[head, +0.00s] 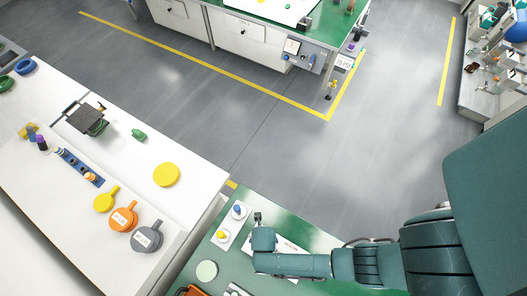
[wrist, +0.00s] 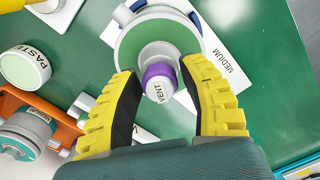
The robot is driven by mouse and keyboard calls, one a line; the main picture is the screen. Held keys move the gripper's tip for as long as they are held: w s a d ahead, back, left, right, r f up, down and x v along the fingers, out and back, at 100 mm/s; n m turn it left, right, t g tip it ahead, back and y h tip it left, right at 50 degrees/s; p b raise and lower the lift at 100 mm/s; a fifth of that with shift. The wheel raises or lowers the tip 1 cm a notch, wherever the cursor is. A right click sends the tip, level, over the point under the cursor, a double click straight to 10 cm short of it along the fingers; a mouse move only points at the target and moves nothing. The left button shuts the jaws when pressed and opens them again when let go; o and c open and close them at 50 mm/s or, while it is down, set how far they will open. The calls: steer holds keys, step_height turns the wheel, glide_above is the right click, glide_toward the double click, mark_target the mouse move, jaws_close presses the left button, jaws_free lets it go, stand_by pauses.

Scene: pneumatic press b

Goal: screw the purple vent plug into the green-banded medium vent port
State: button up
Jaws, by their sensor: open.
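The purple vent plug (wrist: 158,72) shows in the wrist view, its round cap marked VENT facing the camera. Its shaft end meets the middle of a round green-banded port (wrist: 130,48), which lies over a white card (wrist: 232,70) marked MEDIUM. The plug looks in line with the port, but I cannot tell how deep it sits. My gripper (wrist: 162,75) is open, its yellow-ribbed fingers on either side of the plug with visible gaps. In the head view my arm reaches over the green table, and the plug and port cannot be made out behind my gripper (head: 262,238).
A jar marked PASTE (wrist: 25,66) and an orange holder (wrist: 70,132) with a grey medium part stand to the left in the wrist view. Cards with a blue knob (head: 238,210) and a yellow knob (head: 222,235) lie near my gripper. A white bench (head: 120,165) stands left.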

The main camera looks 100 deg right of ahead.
steer(key=c, duration=0.7)
steer(key=shift+m, duration=0.9)
steer(key=shift+m, duration=0.8)
steer(key=shift+m, duration=1.7)
